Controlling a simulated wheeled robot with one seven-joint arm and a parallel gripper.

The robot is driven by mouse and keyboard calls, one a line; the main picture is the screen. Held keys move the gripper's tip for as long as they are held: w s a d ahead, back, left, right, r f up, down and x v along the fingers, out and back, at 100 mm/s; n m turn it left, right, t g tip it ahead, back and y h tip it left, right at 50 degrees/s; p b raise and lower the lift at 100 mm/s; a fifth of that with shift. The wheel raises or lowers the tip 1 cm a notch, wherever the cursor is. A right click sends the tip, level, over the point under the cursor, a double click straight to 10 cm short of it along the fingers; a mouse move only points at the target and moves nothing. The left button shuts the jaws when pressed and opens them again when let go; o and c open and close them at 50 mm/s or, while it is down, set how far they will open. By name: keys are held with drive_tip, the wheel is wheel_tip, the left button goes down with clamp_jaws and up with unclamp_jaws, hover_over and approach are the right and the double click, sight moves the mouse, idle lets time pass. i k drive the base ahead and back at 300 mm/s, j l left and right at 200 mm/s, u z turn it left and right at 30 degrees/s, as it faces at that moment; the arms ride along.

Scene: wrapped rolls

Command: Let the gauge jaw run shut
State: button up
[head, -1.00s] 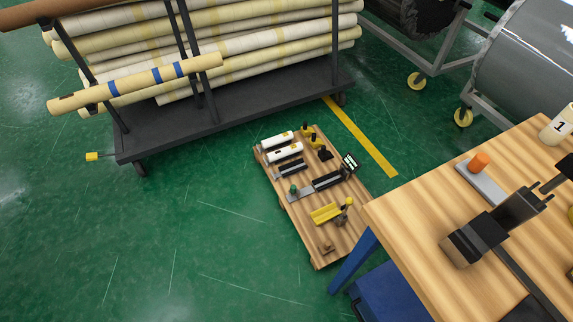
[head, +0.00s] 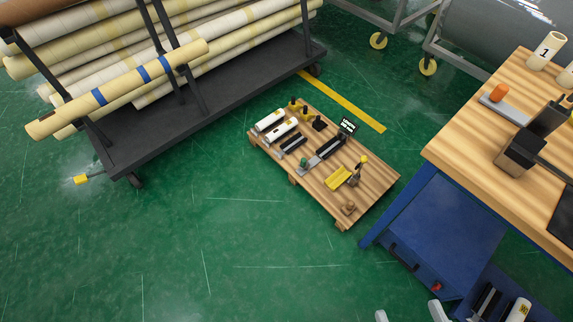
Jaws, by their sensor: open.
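A gauge-like device with a dark block (head: 329,148) on a grey rail lies on the low wooden pallet (head: 378,188). A green knob (head: 303,162) sits at its near left end, and a small black display (head: 348,125) with white marks stands at its far end. The jaw's gap is too small to make out. My gripper (head: 409,313) shows only as two pale grey fingertips at the bottom edge. They are apart, with nothing seen between them, well short of the pallet in the picture. The rest of the gripper is out of frame.
The pallet also holds white rolls (head: 281,130), yellow-topped black pieces and a yellow cradle (head: 339,178). A roll rack (head: 200,95) stands behind. A wooden bench (head: 480,130) with a blue cabinet (head: 435,232) stands right. Green floor is clear at left front.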

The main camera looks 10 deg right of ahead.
sight(303, 164)
drive_tip(key=i+j, duration=0.25)
drive_tip(key=i, duration=0.2)
drive_tip(key=i+j, duration=0.25)
drive_tip(key=i, duration=0.15)
drive_tip(key=i+j+u, duration=0.1)
drive_tip(key=i, duration=0.35)
drive_tip(key=i+j, duration=0.55)
drive_tip(key=i, duration=0.3)
